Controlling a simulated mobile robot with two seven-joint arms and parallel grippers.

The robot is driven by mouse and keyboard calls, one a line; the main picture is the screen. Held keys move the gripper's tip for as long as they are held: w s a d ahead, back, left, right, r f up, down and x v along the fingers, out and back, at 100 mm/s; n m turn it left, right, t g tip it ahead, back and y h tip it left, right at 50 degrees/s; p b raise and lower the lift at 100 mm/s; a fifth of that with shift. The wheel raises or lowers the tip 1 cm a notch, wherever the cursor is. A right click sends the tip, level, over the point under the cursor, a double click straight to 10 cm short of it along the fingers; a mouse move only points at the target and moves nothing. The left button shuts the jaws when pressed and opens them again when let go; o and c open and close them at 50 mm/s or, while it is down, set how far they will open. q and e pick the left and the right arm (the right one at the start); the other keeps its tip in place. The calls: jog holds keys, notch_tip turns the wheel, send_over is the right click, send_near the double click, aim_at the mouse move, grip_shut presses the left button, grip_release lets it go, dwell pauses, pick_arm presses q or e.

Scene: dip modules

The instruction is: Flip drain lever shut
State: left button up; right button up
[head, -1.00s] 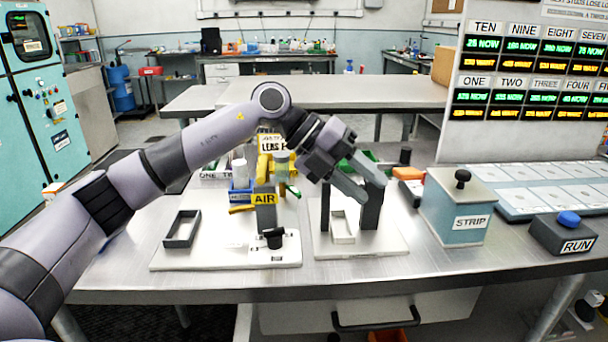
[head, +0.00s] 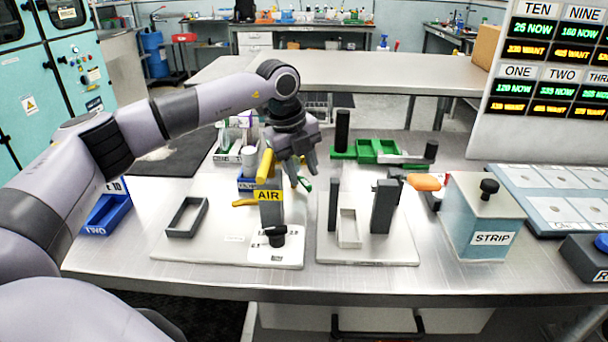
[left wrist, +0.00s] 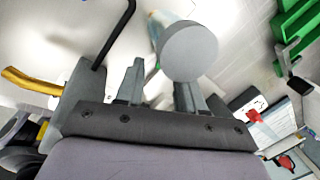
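A grey post labelled AIR (head: 268,215) stands on the left white board (head: 215,250). A yellow lever (head: 244,202) sticks out to the left behind this post; a yellow lever also shows in the left wrist view (left wrist: 30,81). A green lever end (head: 305,184) shows just below my left gripper (head: 300,180). No label tells me which lever is the drain lever. My left gripper points down behind the AIR post, its fingers apart and seemingly empty. In the left wrist view a grey round-ended cylinder (left wrist: 190,50) lies beyond the fingers (left wrist: 156,92). My right gripper is out of view.
A second white board (head: 365,250) with dark uprights (head: 384,207) stands to the right. The STRIP box (head: 480,220) is farther right. A green rack (head: 378,151) and blue bins (head: 108,214) stand around. The bench front is clear.

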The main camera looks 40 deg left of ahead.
pick_arm(q)
jog(key=shift+x, duration=1.25)
grip_shut()
jog(key=shift+s+a+m+p, duration=0.1)
jog(key=shift+s+m+p, duration=0.1)
jog(key=shift+m, duration=0.35)
jog(key=shift+s+a+m+p, duration=0.1)
jog(key=shift+a+m+p, duration=0.1)
jog(key=shift+m, duration=0.35)
jog(key=shift+h, duration=0.3)
grip_release()
jog(key=shift+r, duration=0.1)
